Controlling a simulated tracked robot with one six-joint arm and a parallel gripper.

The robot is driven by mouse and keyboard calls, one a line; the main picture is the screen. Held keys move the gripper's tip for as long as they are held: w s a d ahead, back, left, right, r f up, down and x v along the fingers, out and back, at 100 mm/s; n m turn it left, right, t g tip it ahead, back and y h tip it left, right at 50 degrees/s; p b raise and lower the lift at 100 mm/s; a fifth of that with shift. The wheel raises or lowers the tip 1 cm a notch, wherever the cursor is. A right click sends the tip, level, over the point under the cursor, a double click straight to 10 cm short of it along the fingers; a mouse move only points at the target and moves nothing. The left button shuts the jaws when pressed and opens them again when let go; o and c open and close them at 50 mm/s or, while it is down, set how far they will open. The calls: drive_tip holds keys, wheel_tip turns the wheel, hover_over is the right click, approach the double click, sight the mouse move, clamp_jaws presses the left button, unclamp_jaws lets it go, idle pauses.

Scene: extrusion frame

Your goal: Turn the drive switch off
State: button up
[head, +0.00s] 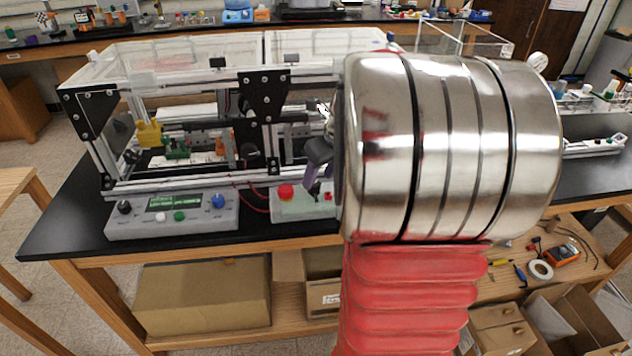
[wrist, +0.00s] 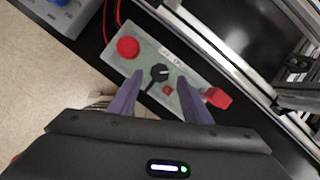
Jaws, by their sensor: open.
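A pale grey-green switch box (head: 290,208) sits on the black bench top in front of the extrusion frame, and it also shows in the wrist view (wrist: 144,52). Which control is the drive switch I cannot read. My gripper (wrist: 160,77) is open, its two purple fingers on either side of the knob in the picture. Contact cannot be told. In the head view my arm hides the box's right end.
A grey control panel (head: 172,216) with a display, knobs and buttons stands left of the box. The extrusion frame (head: 190,187) with black corner plates rises close behind. Red cables (head: 257,197) run by the box. The bench's front edge is close in front.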

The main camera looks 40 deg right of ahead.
sight(316, 184)
drive_tip(key=shift+x, duration=1.85)
drive_tip(key=shift+c, duration=0.2)
drive_tip(key=c, duration=1)
